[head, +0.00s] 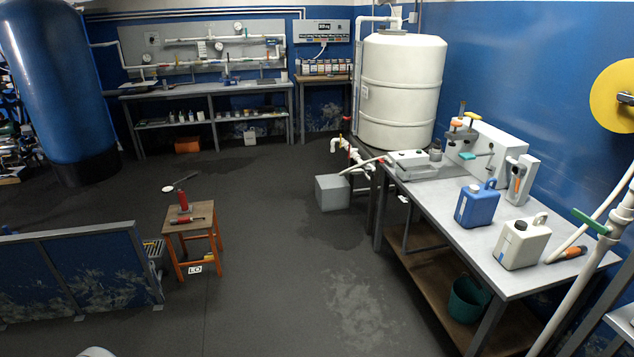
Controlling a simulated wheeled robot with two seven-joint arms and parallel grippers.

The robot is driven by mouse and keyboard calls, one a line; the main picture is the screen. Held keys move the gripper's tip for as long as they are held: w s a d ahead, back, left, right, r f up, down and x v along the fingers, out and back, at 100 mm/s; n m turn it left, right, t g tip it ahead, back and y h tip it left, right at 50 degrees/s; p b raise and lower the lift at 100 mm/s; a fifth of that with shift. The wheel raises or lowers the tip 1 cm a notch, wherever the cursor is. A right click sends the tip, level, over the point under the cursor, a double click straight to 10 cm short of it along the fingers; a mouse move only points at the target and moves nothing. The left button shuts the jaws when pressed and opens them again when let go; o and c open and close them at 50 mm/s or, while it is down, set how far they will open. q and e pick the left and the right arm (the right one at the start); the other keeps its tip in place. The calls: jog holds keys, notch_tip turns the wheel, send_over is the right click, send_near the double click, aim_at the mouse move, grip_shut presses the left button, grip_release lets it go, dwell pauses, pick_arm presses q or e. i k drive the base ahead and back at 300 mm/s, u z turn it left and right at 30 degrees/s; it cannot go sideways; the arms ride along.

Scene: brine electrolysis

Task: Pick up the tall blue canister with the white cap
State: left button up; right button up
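A blue canister (477,206) with a handle stands upright on the grey-topped workbench (440,203) at the right. Neither of my grippers shows.
A large white tank (402,90) stands behind the workbench. A grey box (332,191) is on the floor beside it. The floor between stool and workbench is clear.

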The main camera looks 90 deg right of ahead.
aim_at(473, 210)
jog(key=z, duration=2.85)
jog(key=k, duration=0.1)
jog(key=z, duration=0.95)
jog(key=i, duration=2.2)
jog(key=z, duration=0.4)
